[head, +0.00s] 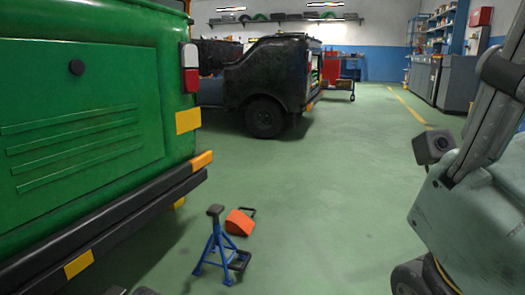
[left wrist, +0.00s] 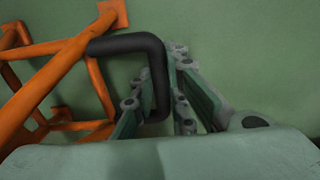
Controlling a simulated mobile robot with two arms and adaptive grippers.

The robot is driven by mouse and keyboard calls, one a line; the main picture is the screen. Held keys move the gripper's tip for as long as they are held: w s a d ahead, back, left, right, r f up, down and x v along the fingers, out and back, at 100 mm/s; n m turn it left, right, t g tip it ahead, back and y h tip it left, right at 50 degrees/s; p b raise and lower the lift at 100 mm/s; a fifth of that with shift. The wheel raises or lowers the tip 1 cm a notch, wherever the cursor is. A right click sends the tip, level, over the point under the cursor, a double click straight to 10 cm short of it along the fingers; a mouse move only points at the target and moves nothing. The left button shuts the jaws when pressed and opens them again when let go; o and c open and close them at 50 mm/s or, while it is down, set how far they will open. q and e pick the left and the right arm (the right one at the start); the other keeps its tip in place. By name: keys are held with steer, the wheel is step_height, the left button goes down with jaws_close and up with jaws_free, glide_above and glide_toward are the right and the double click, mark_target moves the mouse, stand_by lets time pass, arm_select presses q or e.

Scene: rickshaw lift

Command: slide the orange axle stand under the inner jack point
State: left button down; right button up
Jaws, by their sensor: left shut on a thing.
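In the left wrist view the orange axle stand (left wrist: 75,60) fills the left side, its tubular legs and flat feet over the green floor. A black bent handle (left wrist: 130,42) sticks out from it. My left gripper (left wrist: 160,98) is shut on this handle, one finger on each side of its downward part. The head view shows neither the orange stand nor my left gripper. The green rickshaw (head: 85,110) stands at the left of the head view; its underside and the inner jack point are hidden. My right gripper is in neither view.
A blue axle stand (head: 217,245) with a dark top stands beside the rickshaw's dark bumper (head: 110,222). An orange wedge-shaped block (head: 239,223) with a dark handle lies just behind it. A dark vehicle (head: 265,75) is parked farther back. The floor in the middle is clear.

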arm_select(q)
steer(key=shift+w+a+b, duration=0.15)
steer(key=shift+w+a, duration=0.1)
steer(key=shift+a, duration=0.45)
steer(key=shift+w+a+b, duration=0.2)
steer(key=shift+w+a, duration=0.05)
steer(key=shift+a, duration=0.4)
steer(key=shift+w+a+b, duration=0.15)
steer(key=shift+w+a, duration=0.1)
steer(key=shift+a, duration=0.45)
steer(key=shift+w+a+b, duration=0.35)
steer(key=shift+a, duration=0.6)
steer(key=shift+w+a+b, duration=0.3)
steer(key=shift+a, duration=0.6)
steer(key=shift+w+a+b, duration=0.45)
steer(key=shift+a+b, duration=0.25)
steer(key=shift+a, duration=0.5)
steer(key=shift+w+a+b, duration=0.4)
steer(key=shift+a+b, duration=0.25)
steer(key=shift+a, duration=0.6)
steer(key=shift+w+a+b, duration=0.45)
steer(key=shift+a+b, duration=0.25)
steer(key=shift+a, duration=0.5)
steer(key=c, duration=1.9)
jaws_free()
steer(key=shift+r, duration=0.1)
steer(key=shift+c, duration=0.2)
steer(key=o, duration=0.4)
steer(key=shift+s, duration=0.1)
steer(key=shift+c, duration=0.2)
